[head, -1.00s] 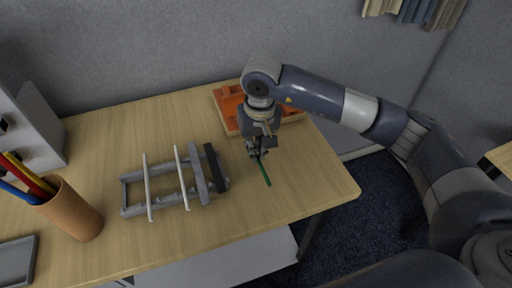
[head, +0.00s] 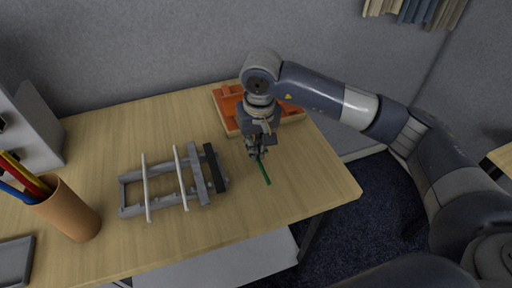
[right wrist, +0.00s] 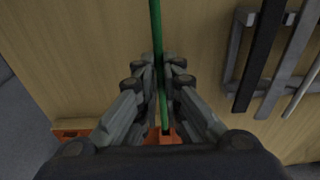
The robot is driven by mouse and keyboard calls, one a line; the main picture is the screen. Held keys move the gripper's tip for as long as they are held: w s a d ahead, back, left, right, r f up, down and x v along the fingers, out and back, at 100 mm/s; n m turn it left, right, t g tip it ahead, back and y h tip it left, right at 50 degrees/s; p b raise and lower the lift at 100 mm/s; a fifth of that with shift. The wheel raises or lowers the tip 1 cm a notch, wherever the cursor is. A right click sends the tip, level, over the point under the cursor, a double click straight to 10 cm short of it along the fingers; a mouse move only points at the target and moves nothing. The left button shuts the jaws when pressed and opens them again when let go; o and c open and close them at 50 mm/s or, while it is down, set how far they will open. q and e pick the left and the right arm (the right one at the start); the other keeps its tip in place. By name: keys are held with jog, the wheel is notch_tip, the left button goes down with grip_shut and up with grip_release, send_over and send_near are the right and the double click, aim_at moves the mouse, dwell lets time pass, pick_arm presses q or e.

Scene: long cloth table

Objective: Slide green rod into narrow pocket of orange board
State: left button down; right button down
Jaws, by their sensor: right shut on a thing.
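The thin green rod (head: 264,173) is held in my right gripper (head: 258,152), which is shut on it. In the right wrist view the rod (right wrist: 156,30) runs between the fingers (right wrist: 160,72), with its far part reaching away over the wood. The orange board (head: 229,104) lies at the back of the table, partly hidden behind my right arm. Small parts of the board (right wrist: 72,132) show low in the right wrist view. Its narrow pocket cannot be made out. My left gripper is not in view.
A grey rack (head: 130,193) with two white rods (head: 147,188) and a black bar (head: 215,168) stands left of the gripper. A brown cup (head: 70,212) of coloured sticks and a grey tray (head: 14,262) are at far left. The table's right front (head: 310,195) is clear.

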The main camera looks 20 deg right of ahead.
jog(key=shift+w+a+b, duration=0.15)
jog(key=shift+w+b, duration=0.95)
jog(key=shift+w, duration=1.65)
jog(key=shift+w+b, duration=0.4)
jog(key=shift+w, duration=1.2)
jog(key=shift+s, duration=0.1)
jog(key=shift+s+b, duration=0.5)
jog(key=shift+s, duration=3.6)
jog(key=shift+b, duration=0.35)
jog(key=shift+b, duration=0.35)
